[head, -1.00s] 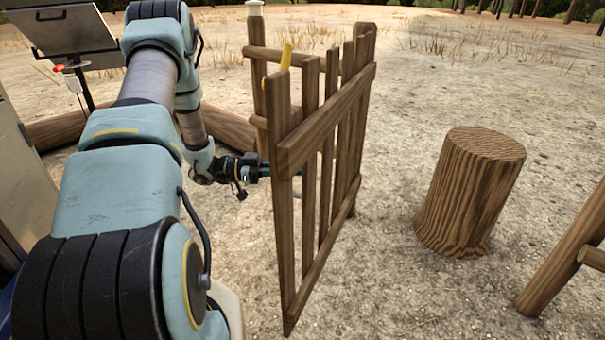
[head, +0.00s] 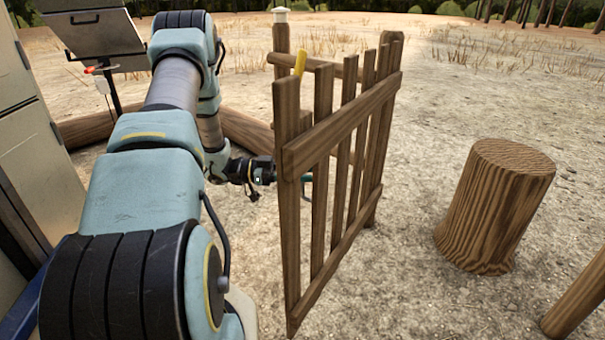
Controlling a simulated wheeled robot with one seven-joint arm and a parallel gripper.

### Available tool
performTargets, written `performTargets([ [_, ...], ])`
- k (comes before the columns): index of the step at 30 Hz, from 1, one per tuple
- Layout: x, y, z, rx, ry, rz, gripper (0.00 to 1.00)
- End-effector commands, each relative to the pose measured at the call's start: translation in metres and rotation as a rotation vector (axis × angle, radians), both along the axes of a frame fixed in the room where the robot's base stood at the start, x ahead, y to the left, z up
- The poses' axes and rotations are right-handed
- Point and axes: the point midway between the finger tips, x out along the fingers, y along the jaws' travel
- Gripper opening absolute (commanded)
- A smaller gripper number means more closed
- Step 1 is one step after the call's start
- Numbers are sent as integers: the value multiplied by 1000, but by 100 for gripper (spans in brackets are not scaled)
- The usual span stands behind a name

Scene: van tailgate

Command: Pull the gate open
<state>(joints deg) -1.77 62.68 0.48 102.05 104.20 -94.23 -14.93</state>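The wooden gate (head: 345,124) stands at an angle, its near upright close to me and its far side beside a thicker post (head: 393,60). My arm reaches forward on the left, and my gripper (head: 306,178) is at the gate's near upright, about mid-height. The upright hides most of the fingers; only a teal tip shows past it, between the slats. I cannot tell whether the fingers are closed on anything or touch the gate.
A tree stump (head: 496,205) stands right of the gate, with a wooden rail (head: 578,297) at the lower right. A white-capped post (head: 281,38) stands behind the gate. Logs (head: 245,130), a grey cabinet (head: 25,140) and a tilted panel (head: 90,40) are on the left. Sandy ground between gate and stump is clear.

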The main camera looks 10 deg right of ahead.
Motion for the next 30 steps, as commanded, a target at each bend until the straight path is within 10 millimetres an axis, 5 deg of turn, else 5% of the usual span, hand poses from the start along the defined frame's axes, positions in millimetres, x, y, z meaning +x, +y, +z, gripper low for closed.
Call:
performTargets([
  [11, 3, 8, 0, 0, -3, 3, 47],
  [24, 20, 86, 0, 0, -2, 3, 47],
  [30, 24, 103, 0, -1, -1, 0, 47],
])
